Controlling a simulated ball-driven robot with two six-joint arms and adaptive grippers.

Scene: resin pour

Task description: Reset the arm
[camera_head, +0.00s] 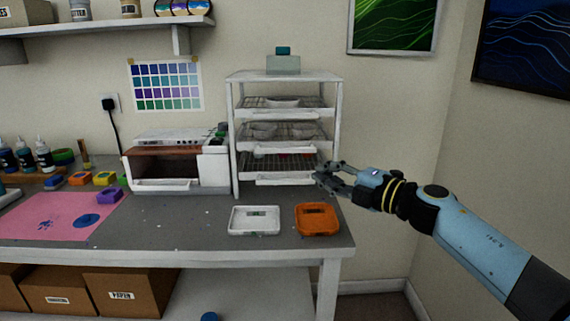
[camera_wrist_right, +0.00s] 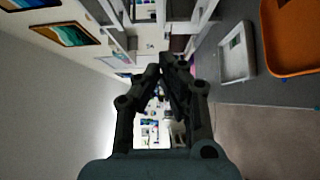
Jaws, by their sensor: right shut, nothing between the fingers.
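My right arm comes in from the right in the head view. My right gripper (camera_head: 326,172) is shut and empty, at the right front edge of the white drying rack (camera_head: 336,130). I cannot tell whether it touches the rack. In the right wrist view the two dark fingers (camera_wrist_right: 168,72) meet at their tips with nothing between them. My left gripper is not in view.
The rack holds wire shelves with bowls. A white tray (camera_head: 254,229) and an orange tray (camera_head: 317,232) lie on the grey bench (camera_head: 180,236) below the gripper. A white oven-like box (camera_head: 215,172) stands left of the rack. Open space lies right of the bench.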

